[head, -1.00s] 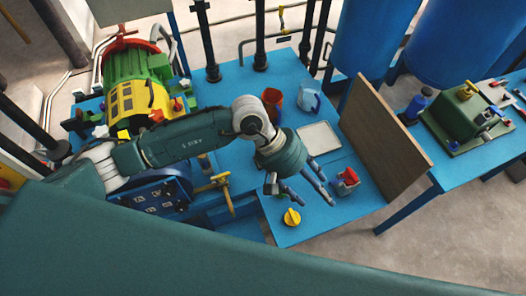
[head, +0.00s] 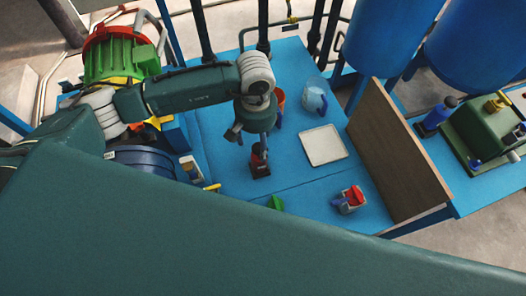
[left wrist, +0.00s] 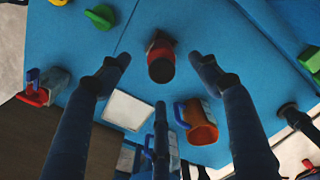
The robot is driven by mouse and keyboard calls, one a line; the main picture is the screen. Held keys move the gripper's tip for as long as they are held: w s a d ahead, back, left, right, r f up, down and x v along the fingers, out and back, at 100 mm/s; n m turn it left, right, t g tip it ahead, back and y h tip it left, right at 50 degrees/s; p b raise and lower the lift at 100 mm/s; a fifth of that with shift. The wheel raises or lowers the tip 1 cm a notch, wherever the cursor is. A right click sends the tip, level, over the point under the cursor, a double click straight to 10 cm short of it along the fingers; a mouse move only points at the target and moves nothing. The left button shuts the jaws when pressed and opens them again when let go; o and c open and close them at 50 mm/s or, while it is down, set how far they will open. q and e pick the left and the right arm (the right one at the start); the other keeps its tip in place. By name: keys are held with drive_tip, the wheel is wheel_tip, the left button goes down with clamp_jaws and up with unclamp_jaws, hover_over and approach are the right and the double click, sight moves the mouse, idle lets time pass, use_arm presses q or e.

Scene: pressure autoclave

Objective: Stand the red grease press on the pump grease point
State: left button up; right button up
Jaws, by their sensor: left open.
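The red grease press (head: 260,165) seems to be the small red and dark thing standing on the blue bench below my left gripper. In the left wrist view the round red end of the press (left wrist: 160,68) faces the camera. My left gripper (head: 248,140) is open above it. In the left wrist view the fingertips (left wrist: 157,68) lie on either side of the press, apart from it. The green pump or motor (head: 118,58) stands at the upper left, partly hidden by my arm. I cannot make out its grease point. My right gripper is not in view.
An orange mug (left wrist: 200,122) and a clear jug (head: 316,95) stand behind the gripper. A white tray (head: 323,146), a red-topped container (head: 349,200) and a green piece (head: 275,202) are on the bench. A brown board (head: 398,150) stands along the right edge.

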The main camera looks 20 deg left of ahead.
sight(258, 150)
use_arm(q)
wheel_tip(258, 150, down, 5)
drive_tip(key=b, duration=0.4)
drive_tip(key=shift+r, duration=0.15)
drive_tip(key=shift+w+f+b, duration=0.1)
drive_tip(key=shift+f+b, duration=0.25)
wheel_tip(258, 150, down, 2)
drive_tip(key=shift+f+b, duration=0.1)
drive_tip(key=shift+b, duration=0.25)
wheel_tip(258, 150, down, 4)
drive_tip(key=shift+r+p, duration=0.25)
drive_tip(key=shift+p, duration=0.05)
drive_tip(key=shift+w+f, duration=0.1)
drive_tip(key=shift+f, duration=0.45)
drive_tip(key=f, duration=0.1)
drive_tip(key=f+p, duration=0.1)
drive_tip(key=f, duration=0.2)
drive_tip(key=shift+w+f, duration=0.35)
drive_tip(key=shift+f, duration=0.05)
drive_tip(key=c, duration=1.5)
drive_tip(key=shift+w, duration=0.1)
clamp_jaws()
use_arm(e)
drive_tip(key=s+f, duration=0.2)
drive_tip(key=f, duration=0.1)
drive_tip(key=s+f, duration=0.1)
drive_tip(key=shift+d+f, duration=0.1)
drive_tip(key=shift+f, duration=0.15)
use_arm(q)
drive_tip(key=shift+r, duration=0.15)
